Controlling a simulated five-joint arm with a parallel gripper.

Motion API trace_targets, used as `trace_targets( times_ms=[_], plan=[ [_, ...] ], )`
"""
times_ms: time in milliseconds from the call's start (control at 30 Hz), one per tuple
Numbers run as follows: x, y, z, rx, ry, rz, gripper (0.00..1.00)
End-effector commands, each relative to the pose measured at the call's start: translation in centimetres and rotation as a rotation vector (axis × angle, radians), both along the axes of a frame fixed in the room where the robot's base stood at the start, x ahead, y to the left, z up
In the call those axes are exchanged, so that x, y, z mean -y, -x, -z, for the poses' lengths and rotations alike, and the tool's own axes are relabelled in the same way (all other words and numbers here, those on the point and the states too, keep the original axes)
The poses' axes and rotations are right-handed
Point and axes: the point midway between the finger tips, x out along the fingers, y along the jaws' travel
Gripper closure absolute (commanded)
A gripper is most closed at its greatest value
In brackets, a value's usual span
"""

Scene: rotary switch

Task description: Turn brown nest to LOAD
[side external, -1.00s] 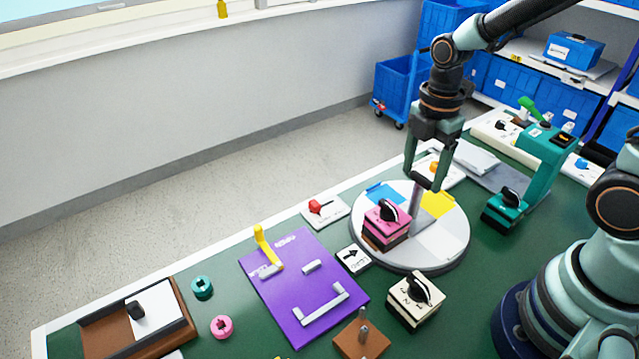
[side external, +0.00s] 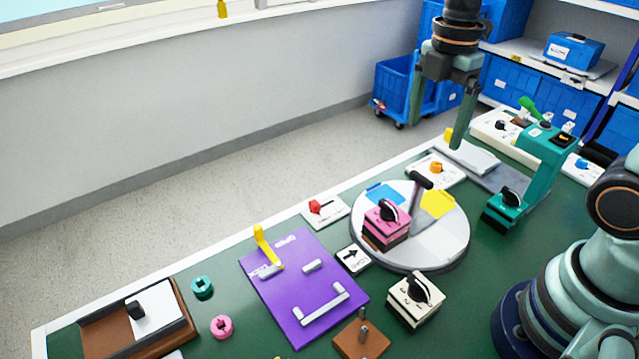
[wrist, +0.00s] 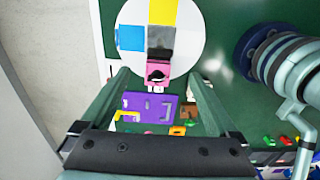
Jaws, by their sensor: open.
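A round pale turntable (side external: 440,252) stands on the green table, with a blue patch (side external: 384,194), a yellow patch (side external: 437,204) and pale areas. A brown patch (side external: 374,242) shows at its front left, by the arrow card, largely hidden by a pink block with a black knob (side external: 386,218). An upright grey post with a black top (side external: 421,181) rises from the turntable. A white card with a black arrow (side external: 352,259) lies at its front-left edge; its lettering is too small to read. My gripper (side external: 438,133) is open and empty, above and behind the post, touching nothing.
A cream block with a black knob (side external: 415,299) stands close in front of the turntable. A purple board (side external: 300,290) lies to the left. A teal machine (side external: 540,165) stands at the right, and a white plate with an orange knob (side external: 436,169) behind. The air around the gripper is clear.

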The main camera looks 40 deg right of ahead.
Motion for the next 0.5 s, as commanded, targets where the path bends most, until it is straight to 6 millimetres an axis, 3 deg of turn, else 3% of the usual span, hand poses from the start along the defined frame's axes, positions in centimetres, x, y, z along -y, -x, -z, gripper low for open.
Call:
trace_targets(
  times_ms=[200, 500],
  plan=[
    [0.0, 0.0, -1.9, 0.0, 0.0, -0.001, 0.05],
    [0.0, 0.0, -2.1, 0.0, 0.0, 0.0, 0.05]
  ],
)
